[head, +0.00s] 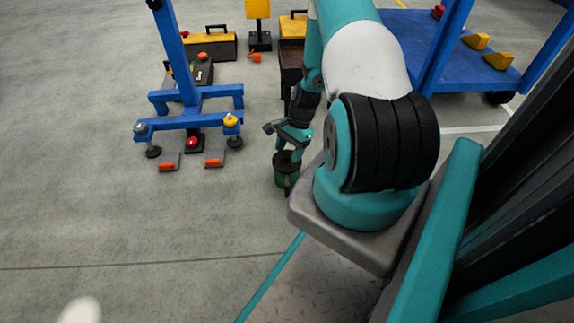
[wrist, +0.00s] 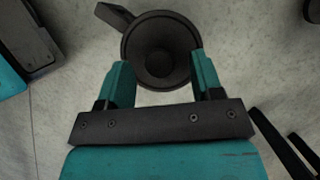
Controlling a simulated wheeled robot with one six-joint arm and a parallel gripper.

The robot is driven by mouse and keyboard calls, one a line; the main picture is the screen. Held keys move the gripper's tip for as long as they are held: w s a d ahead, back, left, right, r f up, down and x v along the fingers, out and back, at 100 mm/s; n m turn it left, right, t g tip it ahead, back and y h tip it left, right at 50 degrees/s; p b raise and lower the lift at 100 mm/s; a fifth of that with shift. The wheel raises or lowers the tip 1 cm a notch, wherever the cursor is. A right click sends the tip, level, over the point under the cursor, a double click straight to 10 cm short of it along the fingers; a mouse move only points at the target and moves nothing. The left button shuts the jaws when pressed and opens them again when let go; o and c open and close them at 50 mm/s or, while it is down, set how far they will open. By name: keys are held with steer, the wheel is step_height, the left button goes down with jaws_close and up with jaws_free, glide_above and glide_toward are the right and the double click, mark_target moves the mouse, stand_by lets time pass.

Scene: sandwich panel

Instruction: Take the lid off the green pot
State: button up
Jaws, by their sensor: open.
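The green pot (head: 286,178) stands on the floor left of my base in the head view, with a dark round top on it. In the wrist view this dark lid (wrist: 140,38) shows from above as a ringed disc with a darker round centre that looks like a knob. A dark handle (wrist: 115,16) sticks out at its upper left. My gripper (wrist: 160,66) is open and empty, its two teal fingers at either side of the lid's near part. In the head view my gripper (head: 290,146) is just above the pot. Whether the fingers touch the lid cannot be told.
A toolbox (head: 208,44) and a yellow-topped post (head: 259,22) stand farther back. A blue cart (head: 480,60) is at the upper right. The floor left and in front is clear.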

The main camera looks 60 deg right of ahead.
steer(key=shift+a+f, duration=0.2)
steer(key=shift+f, duration=0.5)
steer(key=shift+r, duration=0.1)
steer(key=c, duration=1)
steer(key=shift+o, duration=0.2)
steer(key=shift+r, duration=0.1)
